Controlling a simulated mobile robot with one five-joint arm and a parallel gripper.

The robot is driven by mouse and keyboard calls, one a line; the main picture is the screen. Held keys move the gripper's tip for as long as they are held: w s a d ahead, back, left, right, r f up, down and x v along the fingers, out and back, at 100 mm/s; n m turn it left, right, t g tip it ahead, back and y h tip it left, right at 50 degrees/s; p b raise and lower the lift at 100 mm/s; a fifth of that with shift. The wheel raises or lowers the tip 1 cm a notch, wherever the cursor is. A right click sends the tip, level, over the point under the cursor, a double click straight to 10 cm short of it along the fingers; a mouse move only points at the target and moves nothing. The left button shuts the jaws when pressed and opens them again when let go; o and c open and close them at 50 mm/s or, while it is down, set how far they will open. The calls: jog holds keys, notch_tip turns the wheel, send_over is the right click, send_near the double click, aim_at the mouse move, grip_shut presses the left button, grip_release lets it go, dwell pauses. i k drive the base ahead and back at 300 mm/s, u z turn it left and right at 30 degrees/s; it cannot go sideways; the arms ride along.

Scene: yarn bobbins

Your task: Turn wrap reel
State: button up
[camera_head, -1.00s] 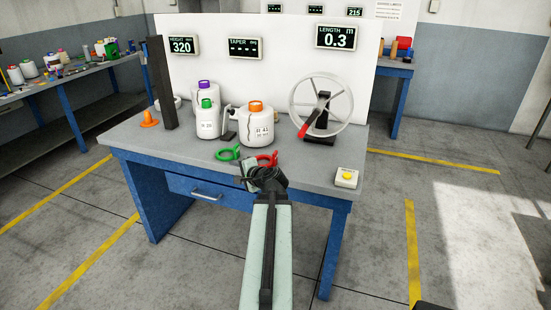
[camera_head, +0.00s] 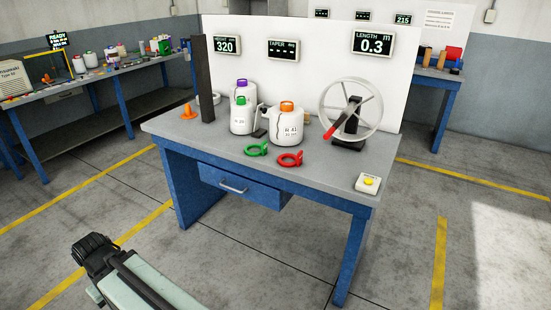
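The wrap reel (camera_head: 370,98) is a light grey spoked wheel on a black stand at the right of the workbench. Its red handle (camera_head: 335,131) points down and to the left. A display reading LENGTH 0.3 m (camera_head: 373,43) is on the white panel behind it. My gripper (camera_head: 88,243) is at the lower left of the picture, over the floor in front of the bench and well away from the reel. Its fingers are too dark and small to tell open from shut.
White bobbins with an orange cap (camera_head: 288,128) and a green cap (camera_head: 241,118) stand mid-bench. A yellow-button box (camera_head: 368,183) is at the right front corner. A drawer (camera_head: 240,187) sticks out below.

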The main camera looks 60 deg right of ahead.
aim_at(332, 130)
jog(key=u, duration=1.7)
jog(key=i, duration=1.5)
jog(key=z, duration=3.45)
jog(key=i, duration=1.05)
jog(key=u, duration=0.05)
